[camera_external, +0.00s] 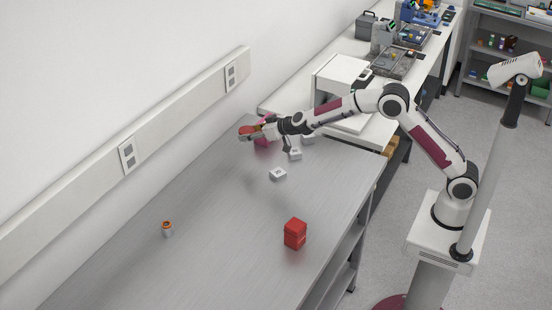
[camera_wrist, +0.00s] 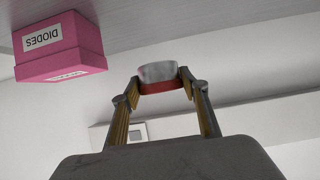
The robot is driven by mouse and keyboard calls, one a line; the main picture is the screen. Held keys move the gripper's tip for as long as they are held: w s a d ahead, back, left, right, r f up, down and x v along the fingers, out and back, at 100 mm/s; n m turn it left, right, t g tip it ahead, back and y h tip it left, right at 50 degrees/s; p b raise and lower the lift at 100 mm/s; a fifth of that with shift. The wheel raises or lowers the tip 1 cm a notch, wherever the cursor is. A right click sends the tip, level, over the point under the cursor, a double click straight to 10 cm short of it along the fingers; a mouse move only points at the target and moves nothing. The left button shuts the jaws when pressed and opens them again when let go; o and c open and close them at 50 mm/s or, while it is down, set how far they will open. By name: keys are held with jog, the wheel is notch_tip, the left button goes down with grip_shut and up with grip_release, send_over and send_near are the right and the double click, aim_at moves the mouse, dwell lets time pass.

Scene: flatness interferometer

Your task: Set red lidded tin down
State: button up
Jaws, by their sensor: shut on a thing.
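The red lidded tin (camera_wrist: 157,73) is a short round tin with a silvery grey body and a red band, seen between my fingertips in the wrist view. My gripper (camera_wrist: 160,84) is shut on it, one finger on each side. In the external view the tin (camera_external: 247,130) shows as a small red and grey shape at the end of my gripper (camera_external: 256,131), near the far end of the grey table (camera_external: 215,205) by the wall. It appears held above the table; the exact height is hard to tell.
A pink box labelled DIODES (camera_wrist: 58,47) is close by; it also shows beneath my gripper (camera_external: 262,143). A red box (camera_external: 295,234) and an orange-topped cylinder (camera_external: 167,229) stand nearer.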

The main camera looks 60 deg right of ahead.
jog(key=shift+w+d, duration=0.15)
jog(key=shift+d, duration=0.4)
jog(key=shift+f, duration=0.2)
send_over(252, 159)
jog(key=shift+w+d+f, duration=0.1)
jog(key=shift+f, duration=2.85)
jog(key=shift+f, duration=0.1)
jog(key=shift+f, duration=1.75)
jog(key=shift+f, duration=0.15)
jog(key=o, duration=1.2)
jog(key=shift+o, duration=0.2)
jog(key=shift+r, duration=0.2)
